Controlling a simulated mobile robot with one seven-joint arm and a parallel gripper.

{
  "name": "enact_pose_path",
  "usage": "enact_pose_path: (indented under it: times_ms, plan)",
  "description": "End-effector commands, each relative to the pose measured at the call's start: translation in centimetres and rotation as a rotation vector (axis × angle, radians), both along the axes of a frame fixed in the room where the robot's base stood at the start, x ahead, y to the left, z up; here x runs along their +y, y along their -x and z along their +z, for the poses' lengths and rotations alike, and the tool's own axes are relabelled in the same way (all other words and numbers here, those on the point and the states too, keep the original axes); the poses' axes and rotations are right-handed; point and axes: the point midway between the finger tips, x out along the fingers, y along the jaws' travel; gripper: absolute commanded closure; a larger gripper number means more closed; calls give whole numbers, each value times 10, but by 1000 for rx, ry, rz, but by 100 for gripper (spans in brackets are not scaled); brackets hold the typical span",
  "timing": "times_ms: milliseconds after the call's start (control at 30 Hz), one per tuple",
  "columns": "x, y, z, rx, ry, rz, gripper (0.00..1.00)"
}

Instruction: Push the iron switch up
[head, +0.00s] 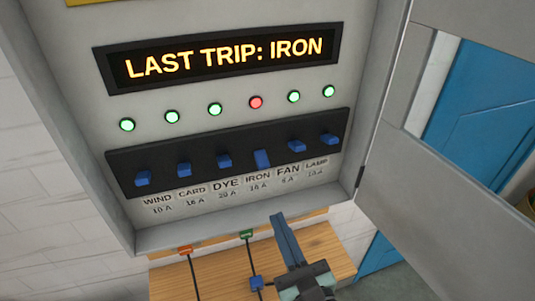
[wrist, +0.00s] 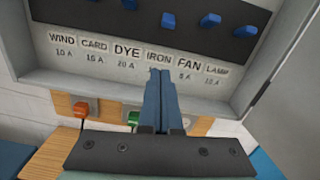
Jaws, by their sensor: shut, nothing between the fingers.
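The iron switch (head: 262,159) is a blue lever in the black switch strip, above the IRON label. It sits lower and looks longer than the other blue switches, so it is down. It also shows in the wrist view (wrist: 168,19). The lamp above it (head: 256,102) is red. My gripper (head: 278,217) is shut and empty, with its blue fingers pointing up at the panel. Its tips are below the iron switch and apart from it. In the wrist view the fingertips (wrist: 160,72) overlap the label row near IRON and FAN.
The display (head: 225,58) reads LAST TRIP: IRON. The dye switch (head: 224,161) and the fan switch (head: 297,146) flank the iron switch; the other lamps are green. The open cabinet door (head: 450,190) is at right. A wooden board (head: 215,275) with coloured plugs and cords is below.

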Motion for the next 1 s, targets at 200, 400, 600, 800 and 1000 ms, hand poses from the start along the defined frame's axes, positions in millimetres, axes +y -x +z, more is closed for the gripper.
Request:
enact_pose_path:
  times_ms: [200, 400, 600, 800, 1000]
  plan:
    - [-4, 7, -2, 52, -114, 1, 100]
    - [-4, 7, -3, 51, -116, 2, 100]
    - [-2, 3, -2, 50, -115, 2, 100]
    - [7, -24, 1, 48, -116, 5, 100]
    - [20, -65, 2, 48, -115, 4, 100]
